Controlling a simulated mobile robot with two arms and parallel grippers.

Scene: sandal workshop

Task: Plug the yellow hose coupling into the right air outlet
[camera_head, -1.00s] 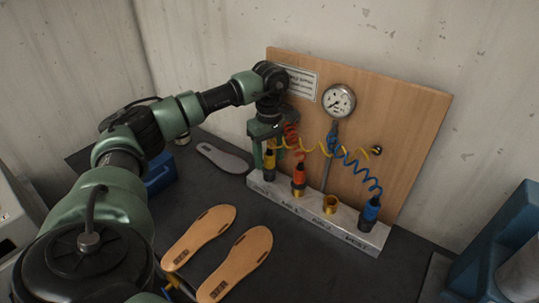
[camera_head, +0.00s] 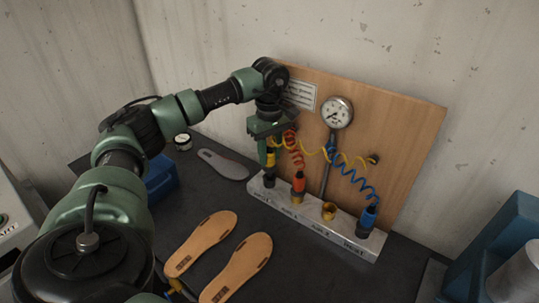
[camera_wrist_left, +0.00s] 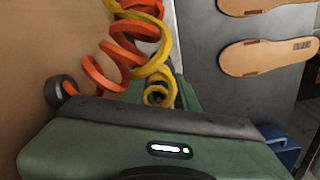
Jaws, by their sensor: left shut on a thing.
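The yellow hose coupling (camera_head: 270,158) is upright at the left end of the pale outlet rail (camera_head: 319,227). My left gripper (camera_head: 265,143) is shut on it from above. A dark holder (camera_head: 269,181) is directly below; I cannot tell whether the coupling is clear of it. An open brass outlet (camera_head: 329,211), the right one of two brass outlets, is empty. The orange coupling (camera_head: 298,183) sits in the other brass outlet. The yellow coiled hose (camera_head: 346,163) runs to the board; it also shows in the left wrist view (camera_wrist_left: 157,75), where the coupling is hidden. My right gripper is out of view.
The blue coupling (camera_head: 369,217) stands at the rail's right end. Orange and blue coiled hoses (camera_head: 355,178) hang before the wooden board (camera_head: 393,130) with its gauge (camera_head: 337,112). Tan soles (camera_head: 236,268) lie in front. A blue bin (camera_head: 161,178) is at left.

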